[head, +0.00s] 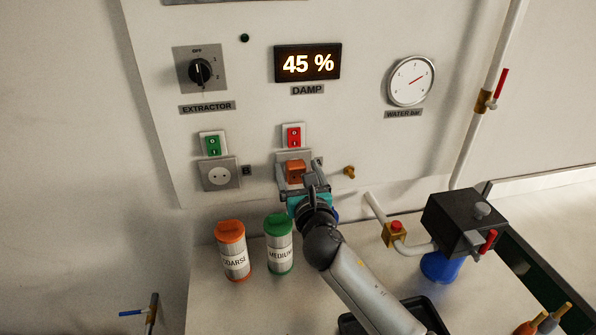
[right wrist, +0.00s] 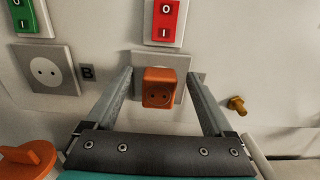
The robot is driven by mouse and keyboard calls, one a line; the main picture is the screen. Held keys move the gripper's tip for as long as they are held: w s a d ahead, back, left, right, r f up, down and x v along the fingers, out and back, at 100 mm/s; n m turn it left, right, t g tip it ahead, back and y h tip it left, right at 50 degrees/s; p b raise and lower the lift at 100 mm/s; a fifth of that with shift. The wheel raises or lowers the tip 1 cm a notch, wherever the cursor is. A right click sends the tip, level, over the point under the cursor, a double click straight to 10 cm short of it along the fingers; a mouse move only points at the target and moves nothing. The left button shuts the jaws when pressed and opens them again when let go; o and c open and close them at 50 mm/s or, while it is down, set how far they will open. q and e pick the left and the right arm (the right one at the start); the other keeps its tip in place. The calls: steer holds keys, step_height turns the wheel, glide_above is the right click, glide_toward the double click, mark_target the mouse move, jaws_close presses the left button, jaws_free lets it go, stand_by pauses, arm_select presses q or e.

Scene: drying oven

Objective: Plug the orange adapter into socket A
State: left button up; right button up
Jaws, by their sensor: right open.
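The orange adapter (head: 295,171) is at the socket plate below the red switch, its two-hole face outward. It also shows in the right wrist view (right wrist: 159,88), in front of the grey plate of that socket (right wrist: 143,62). My right gripper (head: 300,184) is open, with one finger on each side of the adapter and a gap on both sides in the right wrist view (right wrist: 161,80). I cannot tell how fully the adapter is seated. My left gripper is not in view.
A red switch (head: 293,136) is above the adapter, and a green switch (head: 213,145) is above socket B. A small brass fitting (head: 349,172) sticks out to the right. Orange-capped (head: 232,251) and green-capped (head: 279,244) canisters stand below. A black valve box (head: 464,223) is at right.

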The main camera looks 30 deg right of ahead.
steer(key=shift+s, duration=0.1)
steer(key=v, duration=1.5)
steer(key=shift+s+f, duration=0.1)
stand_by(0.4)
